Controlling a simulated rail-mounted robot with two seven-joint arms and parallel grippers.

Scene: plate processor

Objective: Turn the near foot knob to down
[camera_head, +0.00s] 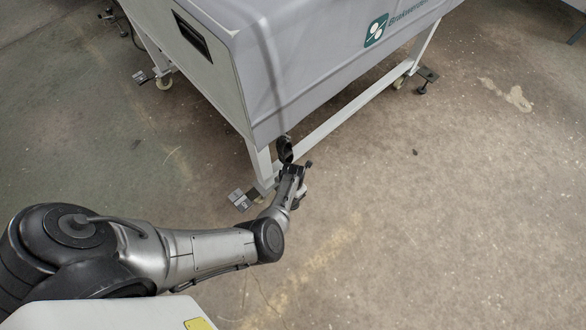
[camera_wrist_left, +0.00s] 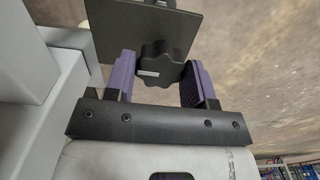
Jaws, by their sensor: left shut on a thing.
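The near foot knob (camera_wrist_left: 160,66) is black and lobed with a small white mark. In the left wrist view it sits between the two purple-padded fingers of my left gripper (camera_wrist_left: 160,82), which are shut on it. A dark square plate (camera_wrist_left: 112,32) lies right behind the knob. In the head view my left gripper (camera_head: 293,172) is at the near corner leg of the plate processor (camera_head: 262,165), low by the floor. The knob itself is hidden by the gripper there. My right gripper is in neither view.
The grey-covered plate processor (camera_head: 290,60) stands above the leg, with a lower frame bar (camera_head: 345,112). A pedal-like grey foot piece (camera_head: 240,200) lies left of the near leg. Other feet stand at the far left (camera_head: 143,76) and far right (camera_head: 427,75). Floor to the right is clear.

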